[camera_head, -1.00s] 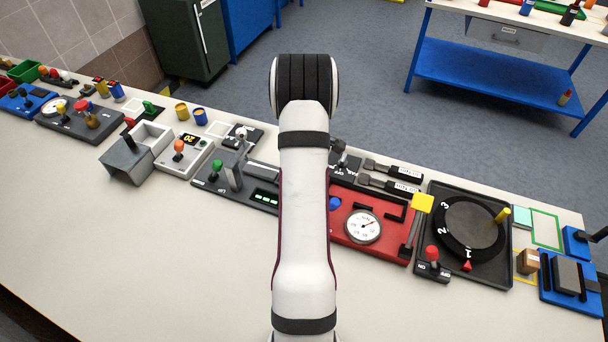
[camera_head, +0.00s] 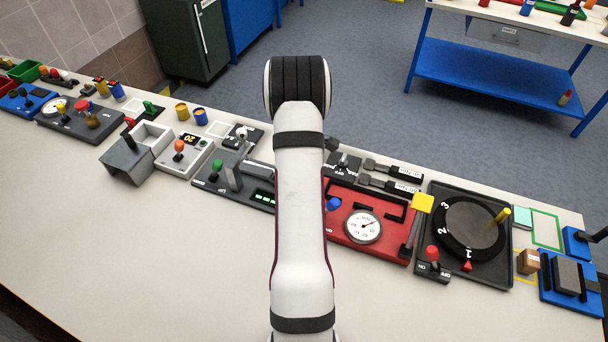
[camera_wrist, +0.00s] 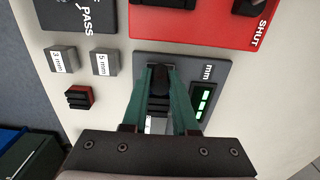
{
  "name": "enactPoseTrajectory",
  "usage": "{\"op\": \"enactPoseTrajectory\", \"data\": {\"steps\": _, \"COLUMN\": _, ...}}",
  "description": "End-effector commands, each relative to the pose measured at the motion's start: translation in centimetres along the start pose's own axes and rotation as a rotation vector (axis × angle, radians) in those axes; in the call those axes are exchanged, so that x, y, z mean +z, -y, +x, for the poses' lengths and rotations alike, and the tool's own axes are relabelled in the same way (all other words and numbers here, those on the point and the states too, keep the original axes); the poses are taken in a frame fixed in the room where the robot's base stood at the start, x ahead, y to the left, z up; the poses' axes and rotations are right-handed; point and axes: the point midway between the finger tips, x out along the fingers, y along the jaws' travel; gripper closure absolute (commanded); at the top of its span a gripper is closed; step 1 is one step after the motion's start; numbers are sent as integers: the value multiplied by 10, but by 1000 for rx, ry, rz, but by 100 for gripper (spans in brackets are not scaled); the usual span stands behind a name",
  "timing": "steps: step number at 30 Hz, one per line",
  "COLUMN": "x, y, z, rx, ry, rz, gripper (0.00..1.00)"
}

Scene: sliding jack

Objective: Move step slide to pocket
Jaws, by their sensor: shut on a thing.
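The wrist view shows my gripper (camera_wrist: 160,78) over a dark grey panel (camera_wrist: 185,61) marked "mm". Its green fingers are shut on a small black piece (camera_wrist: 160,74), apparently the step slide's handle. A stepped dark body with a pale label shows between the fingers below it, partly hidden by them. I cannot make out a pocket for certain. In the head view the panel with the green display (camera_head: 262,197) is partly behind my arm. My gripper is hidden there.
Blocks marked "3 mm" (camera_wrist: 62,60) and "5 mm" (camera_wrist: 104,62) stand left of the gripper. A small black-and-red block (camera_wrist: 79,97) is below them. A black "PASS" panel (camera_wrist: 75,15) and a red panel (camera_wrist: 200,28) lie beyond. The bench front (camera_head: 140,250) is clear.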

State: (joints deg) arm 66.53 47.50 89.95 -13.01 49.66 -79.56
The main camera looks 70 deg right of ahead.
Motion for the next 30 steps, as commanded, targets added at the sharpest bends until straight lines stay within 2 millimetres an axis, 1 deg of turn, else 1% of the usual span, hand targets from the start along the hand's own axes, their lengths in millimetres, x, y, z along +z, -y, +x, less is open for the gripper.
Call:
{"op": "enactPoseTrajectory", "data": {"steps": 1, "x": -13, "y": -1, "z": -1, "rx": 5, "ry": -3, "rz": -5, "gripper": 100}}
{"op": "enactPoseTrajectory", "data": {"steps": 6, "x": -61, "y": -1, "z": -1, "rx": 5, "ry": -2, "rz": -6, "gripper": 100}}
{"op": "enactPoseTrajectory", "data": {"steps": 9, "x": -84, "y": -2, "z": -1, "rx": 6, "ry": -3, "rz": -3, "gripper": 100}}
{"op": "enactPoseTrajectory", "data": {"steps": 12, "x": -99, "y": -2, "z": -1, "rx": 6, "ry": -2, "rz": -3, "gripper": 100}}
{"op": "enactPoseTrajectory", "data": {"steps": 16, "x": -107, "y": -1, "z": -1, "rx": 6, "ry": -3, "rz": -1, "gripper": 100}}
{"op": "enactPoseTrajectory", "data": {"steps": 24, "x": -110, "y": -1, "z": -1, "rx": 7, "ry": -6, "rz": -2, "gripper": 100}}
{"op": "enactPoseTrajectory", "data": {"steps": 25, "x": -110, "y": -1, "z": -1, "rx": 7, "ry": -6, "rz": -3, "gripper": 70}}
{"op": "enactPoseTrajectory", "data": {"steps": 29, "x": -109, "y": 0, "z": -1, "rx": 6, "ry": -4, "rz": -2, "gripper": 46}}
{"op": "enactPoseTrajectory", "data": {"steps": 30, "x": -108, "y": 0, "z": -1, "rx": 5, "ry": -4, "rz": -2, "gripper": 43}}
